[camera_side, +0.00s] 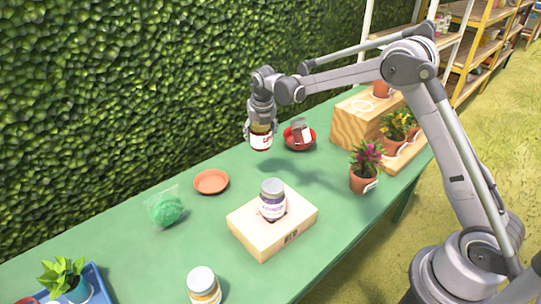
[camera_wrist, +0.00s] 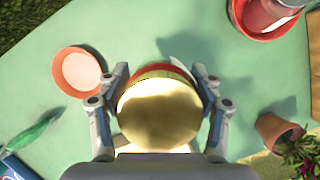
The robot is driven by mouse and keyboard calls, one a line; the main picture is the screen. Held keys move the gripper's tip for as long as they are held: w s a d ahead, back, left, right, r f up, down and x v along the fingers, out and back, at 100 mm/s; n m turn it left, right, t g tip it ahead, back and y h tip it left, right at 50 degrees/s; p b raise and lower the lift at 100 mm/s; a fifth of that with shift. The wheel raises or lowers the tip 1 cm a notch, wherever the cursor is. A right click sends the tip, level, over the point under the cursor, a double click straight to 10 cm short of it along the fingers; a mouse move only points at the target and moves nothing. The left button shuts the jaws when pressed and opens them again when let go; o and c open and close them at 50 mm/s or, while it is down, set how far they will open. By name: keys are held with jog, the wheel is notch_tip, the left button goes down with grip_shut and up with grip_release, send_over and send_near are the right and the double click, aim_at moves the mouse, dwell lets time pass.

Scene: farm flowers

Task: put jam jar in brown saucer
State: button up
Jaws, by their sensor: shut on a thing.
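My gripper (camera_side: 261,106) is shut on a jam jar (camera_side: 261,138) with dark red contents, a pale label and a gold lid. The jar hangs upright above the green table, clear of it. In the wrist view its round gold lid (camera_wrist: 158,118) fills the space between the fingers and hides what lies below. The brown saucer (camera_side: 211,182) is empty on the table, in front of and left of the held jar. The saucer also shows left of my gripper in the wrist view (camera_wrist: 78,72).
A red saucer (camera_side: 312,145) holding a jar stands right of the held jar. A purple-labelled jar (camera_side: 272,202) stands on a wooden block (camera_side: 255,237). A green bag (camera_side: 166,209), a pale-lidded jar (camera_side: 203,286) and potted flowers (camera_side: 364,177) stand around.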

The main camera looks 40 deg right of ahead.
jog(key=w+a+n, duration=0.1)
jog(key=w+a, duration=0.1)
jog(key=a, duration=0.4)
jog(key=shift+w, duration=0.3)
jog(key=w+a+f, duration=0.1)
jog(key=a+f, duration=0.1)
jog(key=a, duration=0.1)
jog(key=w+a+f, duration=0.1)
jog(key=a+f, duration=0.1)
jog(key=a, duration=0.2)
jog(key=w+a+f, duration=0.2)
jog(key=a, duration=0.1)
jog(key=shift+a+f, duration=0.25)
jog(key=shift+f, duration=0.1)
send_over(210, 180)
jog(key=s, duration=0.1)
jog(key=shift+s+a+f, duration=0.1)
jog(key=shift+f, duration=0.95)
jog(key=shift+s+a+f, duration=0.1)
jog(key=shift+f, duration=0.9)
jog(key=shift+f, duration=0.15)
jog(key=o, duration=1.6)
